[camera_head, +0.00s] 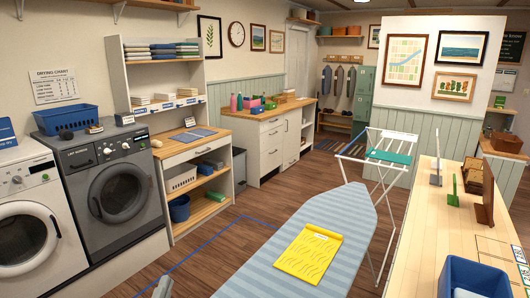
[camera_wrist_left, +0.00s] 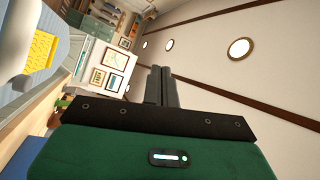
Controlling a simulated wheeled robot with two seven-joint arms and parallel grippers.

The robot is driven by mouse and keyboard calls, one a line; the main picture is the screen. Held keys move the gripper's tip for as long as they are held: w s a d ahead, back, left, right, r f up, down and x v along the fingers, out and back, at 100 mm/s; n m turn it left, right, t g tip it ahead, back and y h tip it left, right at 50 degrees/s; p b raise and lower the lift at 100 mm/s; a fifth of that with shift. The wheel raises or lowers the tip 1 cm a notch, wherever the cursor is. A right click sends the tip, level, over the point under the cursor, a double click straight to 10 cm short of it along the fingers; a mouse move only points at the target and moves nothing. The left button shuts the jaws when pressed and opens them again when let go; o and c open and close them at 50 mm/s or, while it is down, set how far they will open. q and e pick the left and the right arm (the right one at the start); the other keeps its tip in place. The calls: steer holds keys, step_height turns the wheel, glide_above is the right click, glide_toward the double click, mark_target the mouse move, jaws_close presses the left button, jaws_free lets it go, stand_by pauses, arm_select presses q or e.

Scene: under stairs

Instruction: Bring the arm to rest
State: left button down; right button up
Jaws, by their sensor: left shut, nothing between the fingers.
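The rest of the left arm is out of the head view. My right gripper is in neither view.
To the right is a wooden counter (camera_head: 425,235) with a blue bin (camera_head: 472,280). Washing machines (camera_head: 112,185) and a shelf unit (camera_head: 215,150) line the left wall. Some floor (camera_head: 215,225) between is clear.

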arm_select(q)
steer(key=s+a+f+n+g+y, duration=0.2)
steer(key=s+f+n+g, duration=0.2)
steer(key=f, duration=0.4)
steer(key=s+a+f+n+g+y, duration=0.1)
steer(key=s+a+f+n+g, duration=0.3)
steer(key=f, duration=0.4)
steer(key=s+d+f+n+g+h, duration=0.1)
steer(key=s+d+f+n+g, duration=0.1)
steer(key=s+f+g, duration=0.5)
steer(key=s+d+f+n+g+h, duration=0.1)
steer(key=s+d+f+n+g, duration=0.1)
steer(key=s+f, duration=0.45)
step_height(320, 180, down, 28)
steer(key=s+r+g, duration=0.1)
steer(key=s, duration=0.1)
steer(key=s+a+f, duration=0.2)
steer(key=s+f, duration=0.7)
steer(key=f, duration=0.1)
steer(key=s+a+f+g, duration=0.1)
steer(key=s+a+f, duration=0.1)
steer(key=s+f, duration=0.8)
steer(key=shift+s+f+g, duration=0.2)
steer(key=shift+f+g, duration=0.1)
